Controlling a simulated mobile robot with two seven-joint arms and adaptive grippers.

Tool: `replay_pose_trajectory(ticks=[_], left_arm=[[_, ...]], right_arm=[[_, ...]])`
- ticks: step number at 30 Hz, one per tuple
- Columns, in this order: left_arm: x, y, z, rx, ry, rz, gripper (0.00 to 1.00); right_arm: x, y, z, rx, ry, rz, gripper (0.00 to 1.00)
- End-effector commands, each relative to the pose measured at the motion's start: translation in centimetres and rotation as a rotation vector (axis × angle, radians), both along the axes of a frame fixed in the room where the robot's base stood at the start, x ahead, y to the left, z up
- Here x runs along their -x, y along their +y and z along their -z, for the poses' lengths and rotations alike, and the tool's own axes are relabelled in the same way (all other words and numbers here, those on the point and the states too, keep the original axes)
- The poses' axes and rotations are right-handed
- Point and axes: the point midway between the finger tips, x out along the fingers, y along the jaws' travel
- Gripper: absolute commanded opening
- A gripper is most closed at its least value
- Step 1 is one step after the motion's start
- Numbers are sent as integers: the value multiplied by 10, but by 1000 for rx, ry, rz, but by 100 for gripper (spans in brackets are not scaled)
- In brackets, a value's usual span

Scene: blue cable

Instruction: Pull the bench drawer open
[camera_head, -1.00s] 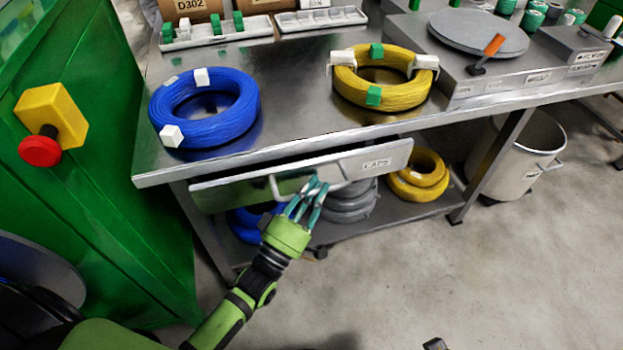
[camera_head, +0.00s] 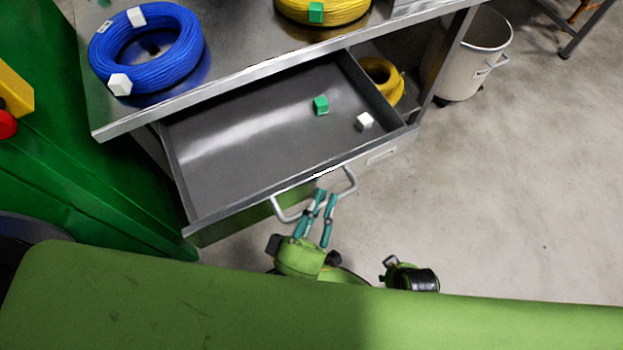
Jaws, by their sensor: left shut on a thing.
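The bench drawer (camera_head: 235,165) stands well out from under the metal bench (camera_head: 245,55), and its grey inside shows. A green cap (camera_head: 320,105) and a white cap (camera_head: 364,121) lie in its right part. The bar handle (camera_head: 287,217) runs along the drawer's front. My left gripper (camera_head: 320,197) is at the middle of this handle, with its teal fingers shut on the bar. My right gripper does not show.
A blue cable coil (camera_head: 147,50) and a yellow coil (camera_head: 325,10) lie on the bench top. Another yellow coil (camera_head: 383,80) is on the shelf below. A pale bin (camera_head: 470,60) stands at the right. A green cabinet (camera_head: 90,190) is close on the left. The floor at right is clear.

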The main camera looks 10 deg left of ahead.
Motion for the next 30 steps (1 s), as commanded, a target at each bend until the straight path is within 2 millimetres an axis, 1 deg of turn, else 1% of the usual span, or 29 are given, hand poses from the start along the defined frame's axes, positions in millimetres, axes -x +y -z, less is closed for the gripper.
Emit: replay_pose_trajectory(ticks=[6, 16, 17, 26, 30], left_arm=[[8, -5, 1, -3, 0, -1, 0], [8, -5, 1, -3, 0, -1, 0], [8, -5, 1, -3, 0, -1, 30], [7, -5, 0, -1, 1, 0, 30], [14, -3, 4, -2, 2, 1, 30]], right_arm=[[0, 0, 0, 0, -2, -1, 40], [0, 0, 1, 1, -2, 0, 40], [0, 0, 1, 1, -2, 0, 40], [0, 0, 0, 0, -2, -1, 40], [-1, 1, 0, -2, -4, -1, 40]])
